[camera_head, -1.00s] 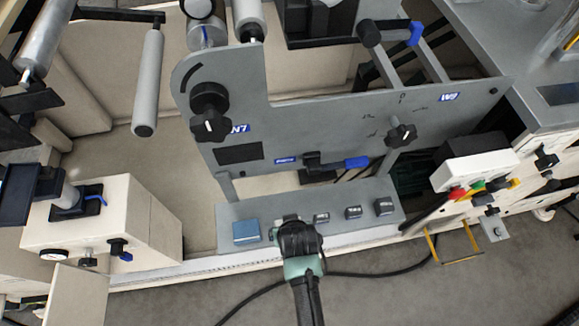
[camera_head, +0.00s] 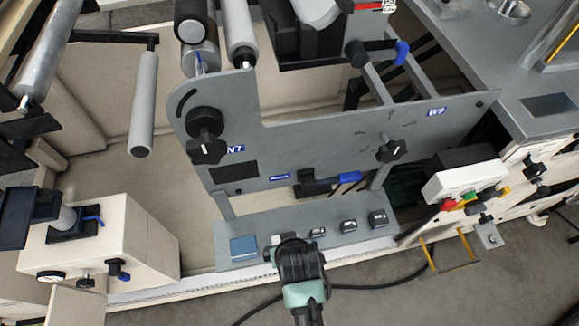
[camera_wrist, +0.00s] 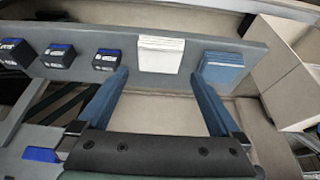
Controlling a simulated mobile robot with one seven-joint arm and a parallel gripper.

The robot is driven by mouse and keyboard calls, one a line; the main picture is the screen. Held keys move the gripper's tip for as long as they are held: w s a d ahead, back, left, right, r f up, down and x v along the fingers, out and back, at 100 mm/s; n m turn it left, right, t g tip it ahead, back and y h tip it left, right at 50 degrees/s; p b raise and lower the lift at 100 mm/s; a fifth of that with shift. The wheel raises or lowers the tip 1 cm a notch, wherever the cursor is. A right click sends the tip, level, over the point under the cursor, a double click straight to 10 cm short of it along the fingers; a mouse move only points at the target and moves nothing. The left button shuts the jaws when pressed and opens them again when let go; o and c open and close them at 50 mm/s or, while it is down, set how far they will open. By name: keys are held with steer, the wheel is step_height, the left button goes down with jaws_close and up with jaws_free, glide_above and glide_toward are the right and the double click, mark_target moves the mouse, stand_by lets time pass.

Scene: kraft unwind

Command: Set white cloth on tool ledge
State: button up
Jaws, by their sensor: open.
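The white cloth (camera_wrist: 161,54) is a flat folded stack lying on the grey tool ledge (camera_wrist: 258,56), its front edge at the ledge's edge. My gripper (camera_wrist: 156,74) is open in the wrist view, its two blue fingers spread apart. The white cloth is seen between and just beyond the fingertips, with nothing gripped. In the head view, my gripper (camera_head: 298,262) is over the front of the tool ledge (camera_head: 222,224). It hides the white cloth and its own fingertips there.
A folded blue cloth (camera_wrist: 222,67) lies beside the white one, close to a fingertip; it also shows in the head view (camera_head: 243,247). Several dark blocks (camera_wrist: 107,59) stand along the ledge's other side. A grey upright panel (camera_head: 300,145) with knobs rises behind the ledge.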

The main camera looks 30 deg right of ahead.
steer(key=p+v, duration=0.1)
steer(key=v, duration=0.5)
steer(key=shift+r, duration=0.25)
steer(key=shift+s, duration=0.15)
